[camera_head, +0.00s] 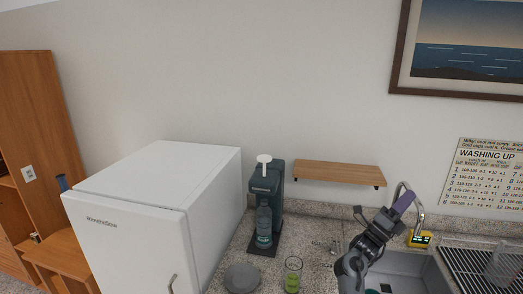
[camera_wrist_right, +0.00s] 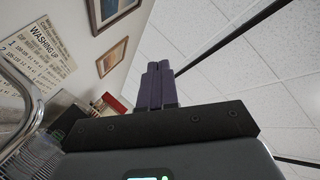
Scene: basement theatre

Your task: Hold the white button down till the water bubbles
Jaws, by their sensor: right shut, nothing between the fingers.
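The dark soda maker (camera_head: 267,190) stands on the counter to the right of the white fridge. Its white button (camera_head: 264,159) sticks up on top, and nothing touches it. A clear bottle with a teal label (camera_head: 264,226) is fitted in its front and looks upright. My right gripper (camera_head: 408,198) is over the sink by the tap, well to the right of the soda maker, its purple fingers pointing up and to the right. The right wrist view shows its fingers (camera_wrist_right: 158,84) shut together and empty, against the ceiling. My left gripper is not in view.
The tall white fridge (camera_head: 150,205) borders the soda maker on the left. A wooden shelf (camera_head: 339,174) sticks out at right. A grey round thing (camera_head: 242,277) and a green-filled glass (camera_head: 293,275) stand in front. A drying rack (camera_head: 485,268) is beside the sink.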

